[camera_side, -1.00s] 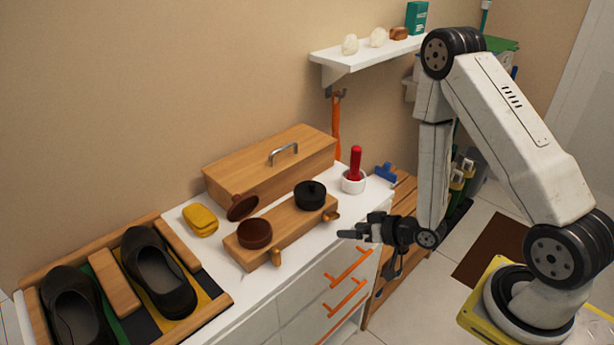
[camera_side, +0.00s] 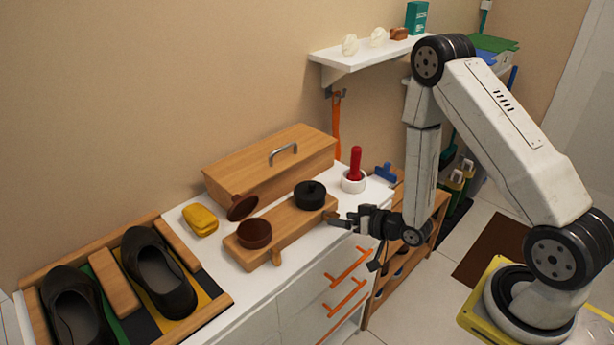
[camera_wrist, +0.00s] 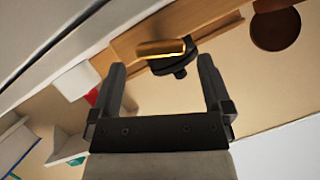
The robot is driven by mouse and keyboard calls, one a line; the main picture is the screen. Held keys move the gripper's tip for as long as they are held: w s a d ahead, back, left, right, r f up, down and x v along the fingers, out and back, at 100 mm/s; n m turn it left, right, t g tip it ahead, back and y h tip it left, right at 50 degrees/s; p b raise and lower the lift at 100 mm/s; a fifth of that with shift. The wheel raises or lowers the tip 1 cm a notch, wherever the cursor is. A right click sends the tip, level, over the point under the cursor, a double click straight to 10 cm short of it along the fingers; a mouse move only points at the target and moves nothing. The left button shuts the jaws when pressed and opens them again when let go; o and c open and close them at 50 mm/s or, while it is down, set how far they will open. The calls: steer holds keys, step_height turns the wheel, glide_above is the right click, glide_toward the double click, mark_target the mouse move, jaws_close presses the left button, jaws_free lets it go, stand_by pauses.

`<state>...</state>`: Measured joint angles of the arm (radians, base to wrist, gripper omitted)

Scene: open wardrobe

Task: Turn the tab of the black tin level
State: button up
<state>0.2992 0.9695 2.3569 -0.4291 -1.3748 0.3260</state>
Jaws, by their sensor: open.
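The black tin (camera_side: 310,194) sits at the right end of a wooden block (camera_side: 290,230) on the white cabinet. In the wrist view the dark tin (camera_wrist: 174,69) shows partly behind its wood-coloured tab (camera_wrist: 158,48). The tab lies ahead of the gap between my fingers, apart from both. My gripper (camera_side: 338,220) is at the block's front right, close to the tab, which it largely hides in the side view. My gripper (camera_wrist: 160,66) is open and empty. I cannot tell exactly how tilted the tab is.
A brown tin (camera_side: 254,233) with its own tab (camera_side: 277,256) and a leaning brown lid (camera_side: 242,207) are to the left. A red-handled tool in a white cup (camera_side: 353,180) stands just behind my gripper. Orange drawer handles (camera_side: 349,264) are below.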

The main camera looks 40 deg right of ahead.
mark_target(334, 216)
steer(key=shift+x, duration=1.75)
steer(key=c, duration=1.1)
steer(key=shift+r+n+h, duration=0.1)
steer(key=shift+n+h, duration=1)
steer(key=shift+n, duration=0.5)
steer(key=o, duration=1.1)
